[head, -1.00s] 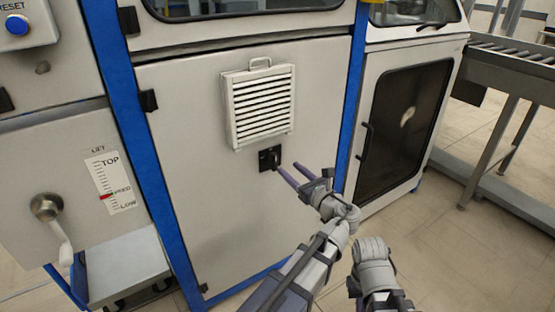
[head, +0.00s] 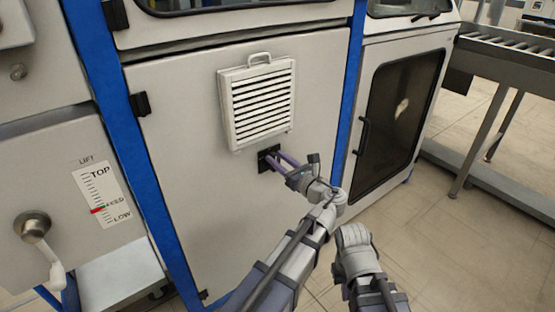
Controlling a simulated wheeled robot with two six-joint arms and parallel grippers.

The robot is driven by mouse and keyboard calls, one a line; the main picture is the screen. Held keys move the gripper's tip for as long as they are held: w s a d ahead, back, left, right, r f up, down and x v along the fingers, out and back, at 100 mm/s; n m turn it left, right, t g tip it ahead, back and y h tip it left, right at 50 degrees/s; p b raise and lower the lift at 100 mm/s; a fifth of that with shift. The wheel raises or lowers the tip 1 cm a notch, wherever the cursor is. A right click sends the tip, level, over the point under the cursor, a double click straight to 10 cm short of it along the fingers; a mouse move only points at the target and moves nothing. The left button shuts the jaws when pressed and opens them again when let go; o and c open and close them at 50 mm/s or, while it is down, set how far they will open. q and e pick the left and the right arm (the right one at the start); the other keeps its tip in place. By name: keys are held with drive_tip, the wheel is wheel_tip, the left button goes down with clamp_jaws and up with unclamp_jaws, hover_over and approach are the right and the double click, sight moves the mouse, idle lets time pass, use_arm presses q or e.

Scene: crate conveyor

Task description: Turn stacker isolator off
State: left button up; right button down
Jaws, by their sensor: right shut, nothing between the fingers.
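The stacker isolator (head: 263,165) is a small black switch plate on the grey cabinet door, just below the louvred vent. My left gripper (head: 276,155) reaches it from the lower right. Its two purple fingers are apart, with a gap between them, and their tips are at the plate. The fingers cover most of the switch, so I cannot tell its handle's position or whether they touch it. My right arm shows at the lower middle, but its gripper's fingers are not visible.
The white louvred vent (head: 259,103) sticks out just above the isolator. A blue frame post (head: 345,125) stands to the right, beside a cabinet with a dark window (head: 400,120). A lift crank (head: 35,228) is at the lower left. Open floor lies at the lower right.

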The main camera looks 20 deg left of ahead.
use_arm(q)
clamp_jaws()
drive_tip(key=shift+n, duration=0.3)
drive_tip(key=n, duration=0.5)
drive_tip(key=s+a+f+n+b, duration=0.1)
drive_tip(key=n, duration=0.5)
drive_tip(key=s+f+n+b, duration=0.1)
drive_tip(key=n, duration=0.5)
drive_tip(key=shift+a+f, duration=0.25)
idle(0.5)
